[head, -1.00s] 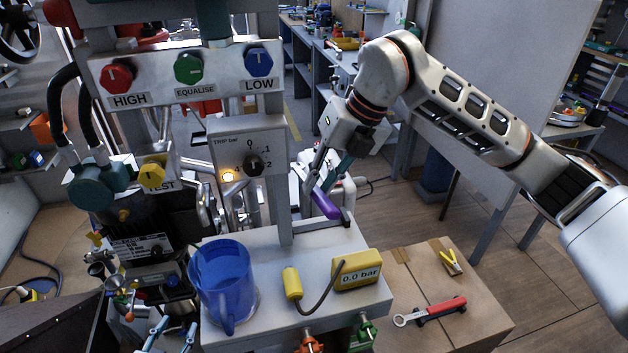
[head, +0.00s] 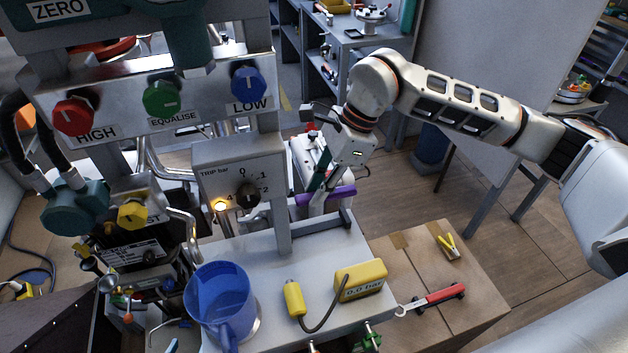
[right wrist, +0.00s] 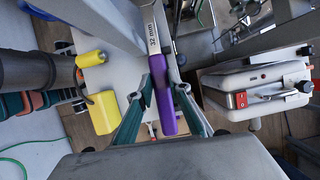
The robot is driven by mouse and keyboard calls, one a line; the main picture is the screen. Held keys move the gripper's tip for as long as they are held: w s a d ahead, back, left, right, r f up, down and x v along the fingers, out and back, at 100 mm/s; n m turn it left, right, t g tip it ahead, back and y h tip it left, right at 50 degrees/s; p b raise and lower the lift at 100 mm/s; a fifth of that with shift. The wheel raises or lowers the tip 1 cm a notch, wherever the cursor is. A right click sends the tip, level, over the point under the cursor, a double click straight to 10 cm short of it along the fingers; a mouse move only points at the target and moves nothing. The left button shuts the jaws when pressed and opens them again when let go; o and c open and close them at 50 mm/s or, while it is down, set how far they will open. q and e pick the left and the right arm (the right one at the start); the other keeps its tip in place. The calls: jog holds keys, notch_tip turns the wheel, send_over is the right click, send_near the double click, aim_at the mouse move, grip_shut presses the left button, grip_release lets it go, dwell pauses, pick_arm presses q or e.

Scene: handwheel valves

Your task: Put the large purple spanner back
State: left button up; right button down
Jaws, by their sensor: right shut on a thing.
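The large purple spanner is held in my right gripper. In the right wrist view the purple handle (right wrist: 164,103) lies between the two teal fingers of my right gripper (right wrist: 160,115). A pale strip marked "32 mm" (right wrist: 152,36) continues in line with the handle. In the head view my right gripper (head: 320,190) reaches down above the far end of the grey bench, near a dark bracket (head: 325,224). I cannot make out my left gripper.
A blue mug (head: 220,300), a yellow plug with a cable (head: 294,298) and a yellow gauge (head: 361,279) stand on the grey bench top (head: 265,262). The grey post (head: 282,190) is close by my gripper. A red-handled spanner (head: 440,296) lies on a cardboard box.

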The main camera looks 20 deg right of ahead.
jog(key=shift+s, duration=0.1)
dwell(0.3)
jog(key=shift+d+b, duration=0.1)
jog(key=shift+b, duration=0.25)
jog(key=shift+f+b, duration=0.95)
jog(key=shift+f, duration=0.4)
jog(key=shift+f+b, duration=1.25)
jog(key=shift+f, duration=0.75)
jog(key=shift+f+b, duration=0.65)
jog(key=shift+f, duration=0.45)
jog(key=c, duration=1.8)
grip_release()
jog(key=shift+o, duration=0.5)
